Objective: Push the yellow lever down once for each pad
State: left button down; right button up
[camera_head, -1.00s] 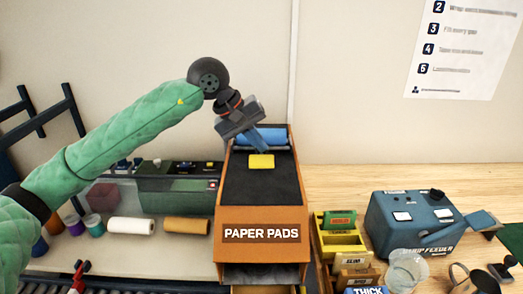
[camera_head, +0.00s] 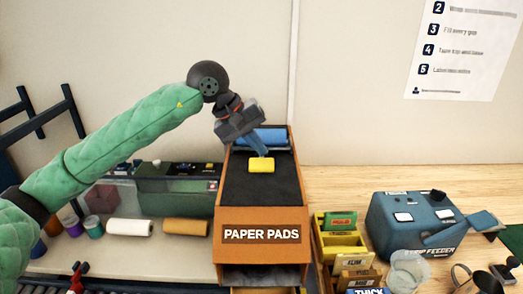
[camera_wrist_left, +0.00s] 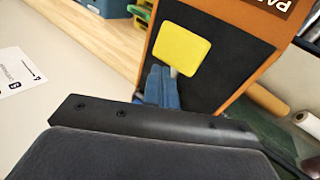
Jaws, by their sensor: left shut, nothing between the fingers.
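The orange paper pads dispenser (camera_head: 262,219) stands in the middle of the head view, with a dark sloped top. My right gripper is not in view.
To the right are a stack of small labelled boxes (camera_head: 340,222), a blue strip feeder (camera_head: 412,220) and a clear cup (camera_head: 408,268). To the left lie paper rolls (camera_head: 131,227) and several small jars. A sheet of instructions hangs on the wall.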

pick_arm(q)
jog(key=shift+s+f+b, duration=0.3)
jog(key=shift+f+b, duration=0.3)
jog(key=shift+b, duration=0.1)
jog(key=shift+s+f+b, duration=0.3)
jog(key=shift+f+b, duration=0.25)
jog(key=shift+b, duration=0.1)
dwell(1.6)
jog(key=shift+r, duration=0.1)
dwell(0.5)
jog(key=w+r, duration=0.1)
jog(key=r, duration=0.2)
jog(key=w+r, duration=0.1)
jog(key=r, duration=0.1)
jog(key=shift+w, duration=0.3)
dwell(0.6)
jog(key=shift+r, duration=0.1)
jog(key=shift+w+r, duration=0.4)
jog(key=shift+r, duration=0.3)
jog(key=shift+w+r, duration=0.4)
jog(key=shift+r, duration=0.35)
jog(key=shift+w+r, duration=0.4)
jog(key=shift+r, duration=0.3)
